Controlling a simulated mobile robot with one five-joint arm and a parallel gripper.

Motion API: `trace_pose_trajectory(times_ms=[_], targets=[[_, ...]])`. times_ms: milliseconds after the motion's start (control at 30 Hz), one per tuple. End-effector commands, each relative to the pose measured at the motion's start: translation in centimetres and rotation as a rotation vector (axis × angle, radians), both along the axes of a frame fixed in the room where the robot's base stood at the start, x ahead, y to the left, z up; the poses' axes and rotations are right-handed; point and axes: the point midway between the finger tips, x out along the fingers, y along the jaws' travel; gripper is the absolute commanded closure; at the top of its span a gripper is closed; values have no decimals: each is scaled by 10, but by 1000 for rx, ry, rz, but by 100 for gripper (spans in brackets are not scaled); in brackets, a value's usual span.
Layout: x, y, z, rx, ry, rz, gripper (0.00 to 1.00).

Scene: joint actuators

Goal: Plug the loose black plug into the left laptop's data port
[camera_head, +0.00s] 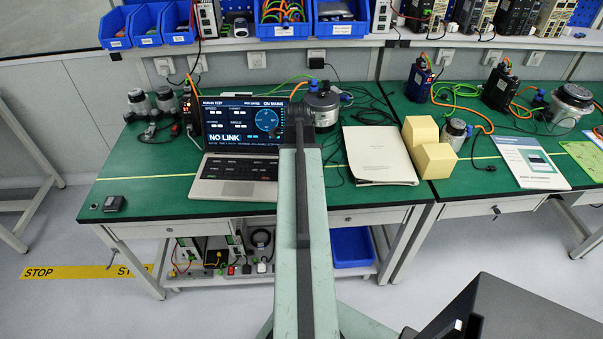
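The left laptop (238,150) stands open on the green bench, its screen reading "NO LINK". Its data port is too small to make out. My arm reaches forward across the bench edge, just right of the laptop. My gripper (299,112) is a dark shape at the arm's far end, in front of the screen's right edge; its fingers cannot be told apart. I cannot single out the loose black plug for sure. Dark cables lie left of the laptop and right of my arm, and a small black item (113,203) lies at the bench's front left.
Motors (322,104) and black cables stand behind my arm. A paper booklet (378,156) and yellow blocks (434,160) lie to the right. Blue bins (282,24) line the shelf above.

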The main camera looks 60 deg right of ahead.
Motion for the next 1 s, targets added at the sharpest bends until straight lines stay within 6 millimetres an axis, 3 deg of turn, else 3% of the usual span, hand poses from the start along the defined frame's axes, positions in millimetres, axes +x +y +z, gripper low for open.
trace_pose_trajectory(times_ms=[367,400,500,833,1000], targets=[[3,1,-7,0,0,-1,100],[3,1,-7,0,0,-1,80],[3,1,-7,0,0,-1,58],[2,1,-6,0,0,-2,58],[2,1,5,0,0,-2,58]])
